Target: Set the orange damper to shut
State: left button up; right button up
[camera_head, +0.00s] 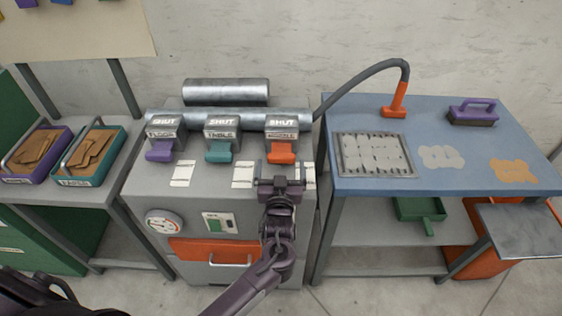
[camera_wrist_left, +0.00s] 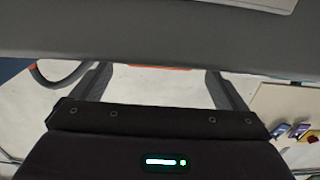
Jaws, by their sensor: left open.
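The orange damper (camera_head: 282,153) is the rightmost of three on the grey machine. Its orange handle sticks out toward me at the lower front of a grey housing, below a plate marked SHUT (camera_head: 288,122). My left gripper (camera_head: 280,182) is open and empty, just below and in front of the handle in the head view. I cannot tell whether it touches. In the left wrist view the open fingers (camera_wrist_left: 157,73) stand apart below a broad grey surface. A thin orange sliver (camera_wrist_left: 160,67) shows between them at its edge, perhaps the handle. My right gripper is not in view.
The purple damper (camera_head: 160,151) and teal damper (camera_head: 219,151) stand to the left in the same row. A metal pipe (camera_head: 195,118) runs behind them. The blue table (camera_head: 385,186) with a hose and orange nozzle (camera_head: 396,104) stands at the right. A shelf with trays stands left.

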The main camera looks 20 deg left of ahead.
pick_arm(q)
jog(key=v, duration=0.5)
jog(key=shift+s, duration=0.1)
dwell(0.4)
